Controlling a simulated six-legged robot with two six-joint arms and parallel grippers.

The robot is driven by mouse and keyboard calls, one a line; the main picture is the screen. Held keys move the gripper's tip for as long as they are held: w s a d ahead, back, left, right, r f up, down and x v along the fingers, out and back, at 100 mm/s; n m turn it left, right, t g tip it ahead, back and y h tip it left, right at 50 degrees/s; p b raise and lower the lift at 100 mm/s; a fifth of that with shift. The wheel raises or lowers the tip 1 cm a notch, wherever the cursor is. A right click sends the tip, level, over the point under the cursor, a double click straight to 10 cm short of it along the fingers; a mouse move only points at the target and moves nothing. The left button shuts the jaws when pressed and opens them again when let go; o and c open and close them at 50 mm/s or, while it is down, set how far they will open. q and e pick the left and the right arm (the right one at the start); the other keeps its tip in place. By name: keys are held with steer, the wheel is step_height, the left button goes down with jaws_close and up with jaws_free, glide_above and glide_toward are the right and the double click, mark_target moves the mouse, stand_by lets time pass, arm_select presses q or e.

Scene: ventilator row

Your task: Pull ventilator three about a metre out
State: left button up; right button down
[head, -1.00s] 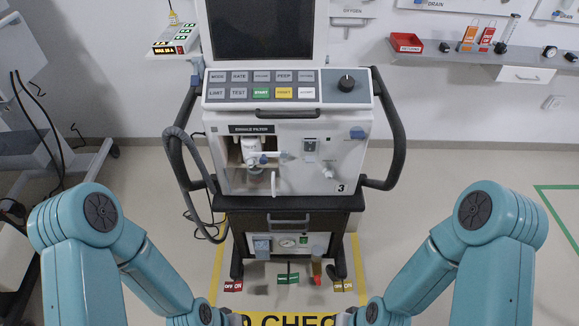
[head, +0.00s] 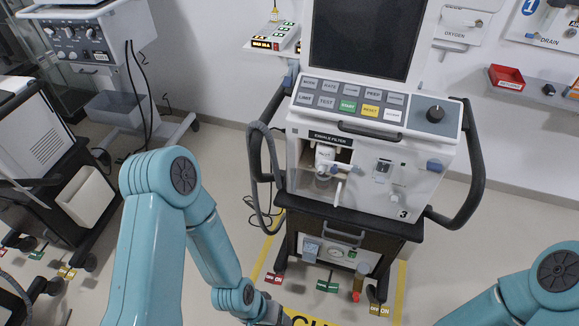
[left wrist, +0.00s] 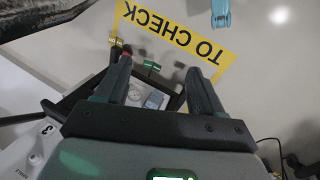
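Ventilator three (head: 345,215) is a white machine marked 3 on a dark cart, with a dark screen and a button panel. It stands upright near the back wall. Black handles curve out at its left side (head: 256,160) and right side (head: 474,165). Red, green and yellow pedals (head: 327,286) with small labels show at its foot. My left gripper (head: 272,314) is low in front of the cart, partly cut off by the lower edge. In the left wrist view my left gripper (left wrist: 158,60) has its fingers apart, with nothing held. My right gripper is out of view.
A yellow "TO CHECK" floor marking (left wrist: 170,40) lies in front of the cart. Another ventilator (head: 90,45) on a stand and a dark cart (head: 85,195) are at the left. A red tray (head: 507,76) is on the wall at right. Floor is bare right of the ventilator.

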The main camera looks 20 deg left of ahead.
arm_select(q)
steer(key=w+a+r+m+t+b, duration=0.15)
steer(key=w+t, duration=0.25)
steer(key=w, duration=0.4)
steer(key=t+y+b, duration=0.4)
steer(key=t+b, duration=0.9)
steer(key=b, duration=0.6)
glide_toward(254, 167)
steer(key=w+p, duration=0.3)
steer(key=w, duration=0.3)
steer(key=shift+w+r+p, duration=0.1)
steer(key=shift+w+p, duration=0.2)
steer(key=shift+p, duration=0.05)
steer(key=w, duration=0.2)
steer(key=w+b, duration=0.1)
steer(key=w, duration=0.1)
steer(key=shift+f, duration=0.25)
steer(key=shift+w+r, duration=0.1)
steer(key=shift+w, duration=0.6)
